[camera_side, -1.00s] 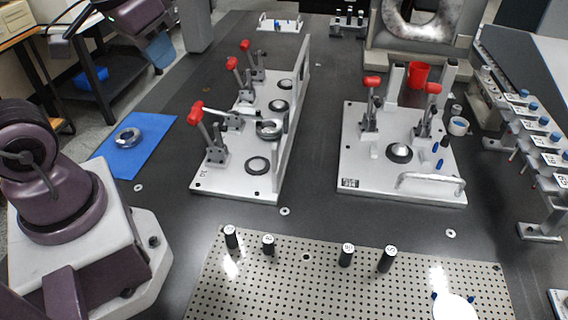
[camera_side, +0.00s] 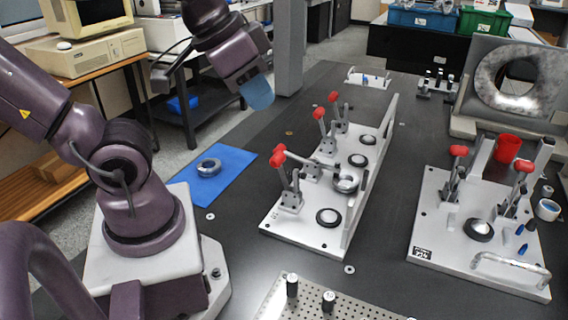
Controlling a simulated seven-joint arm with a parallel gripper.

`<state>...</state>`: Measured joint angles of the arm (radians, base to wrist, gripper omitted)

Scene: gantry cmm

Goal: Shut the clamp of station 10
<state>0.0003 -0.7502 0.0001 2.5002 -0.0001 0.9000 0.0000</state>
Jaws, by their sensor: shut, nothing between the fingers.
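A light grey fixture plate (camera_side: 285,236) at the centre bears several toggle clamps with red handles. The front clamp (camera_side: 291,195) has its red handle (camera_side: 278,158) tipped left and a bar standing up beside it. A grey bar runs level behind it towards a metal ring (camera_side: 345,184); which clamp it belongs to is unclear. Two clamps behind (camera_side: 327,143) (camera_side: 340,125) have upright handles. I cannot read a station number on this plate. My gripper (camera_side: 257,93), blue-ended, is shut and empty in the air at upper left, well apart from the clamps.
A blue mat (camera_side: 232,175) with a metal ring (camera_side: 209,167) lies left. A perforated board (camera_side: 330,306) is in front. Dark table shows between the plates.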

